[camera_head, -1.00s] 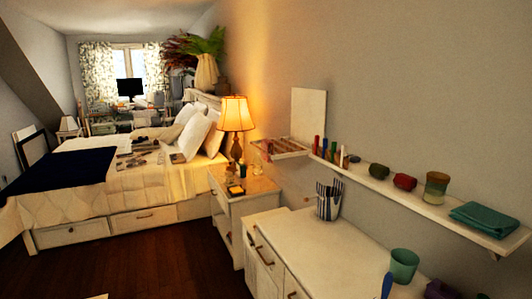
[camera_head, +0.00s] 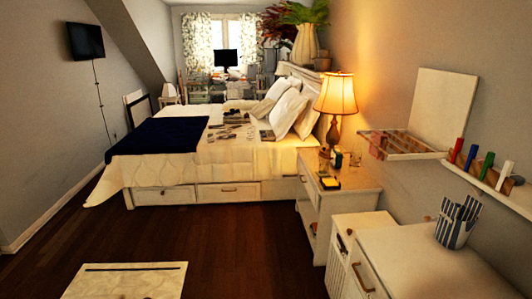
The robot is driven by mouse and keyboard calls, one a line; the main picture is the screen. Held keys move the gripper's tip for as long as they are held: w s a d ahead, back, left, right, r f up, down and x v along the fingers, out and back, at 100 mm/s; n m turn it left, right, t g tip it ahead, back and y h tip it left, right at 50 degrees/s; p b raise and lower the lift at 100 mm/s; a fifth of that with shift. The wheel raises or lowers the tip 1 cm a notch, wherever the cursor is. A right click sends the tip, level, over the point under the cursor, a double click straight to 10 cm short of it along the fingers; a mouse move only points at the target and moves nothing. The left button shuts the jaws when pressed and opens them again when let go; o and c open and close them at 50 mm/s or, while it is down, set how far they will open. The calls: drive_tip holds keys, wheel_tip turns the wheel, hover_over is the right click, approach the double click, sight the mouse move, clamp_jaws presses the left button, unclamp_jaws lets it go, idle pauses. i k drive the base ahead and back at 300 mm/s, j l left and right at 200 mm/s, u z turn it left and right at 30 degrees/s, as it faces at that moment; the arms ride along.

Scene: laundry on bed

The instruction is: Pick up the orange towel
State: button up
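I see no orange towel in this view. The bed (camera_head: 165,172) stands ahead with a cream quilt, a dark navy blanket (camera_head: 155,138) over its left part and white pillows (camera_head: 287,112) at its right end. Several small flat items (camera_head: 232,130) lie on the middle of the bed, too small to make out. My gripper is not in view.
A nightstand (camera_head: 350,180) with a lit lamp (camera_head: 335,95) stands right of the bed. A white dresser (camera_head: 430,270) with a striped cup (camera_head: 457,225) is near right. A white flat-topped object (camera_head: 125,285) is at lower left. Dark wooden floor (camera_head: 220,235) is clear before the bed.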

sight(377, 135)
drive_tip(key=i+j+z, duration=0.2)
drive_tip(key=i, duration=0.35)
drive_tip(key=i+z, duration=0.15)
drive_tip(key=i, duration=0.4)
drive_tip(key=i+j+z, duration=0.2)
drive_tip(key=i, duration=0.35)
drive_tip(key=i+j+z, duration=0.15)
drive_tip(key=i+j, duration=0.25)
drive_tip(key=i, duration=0.1)
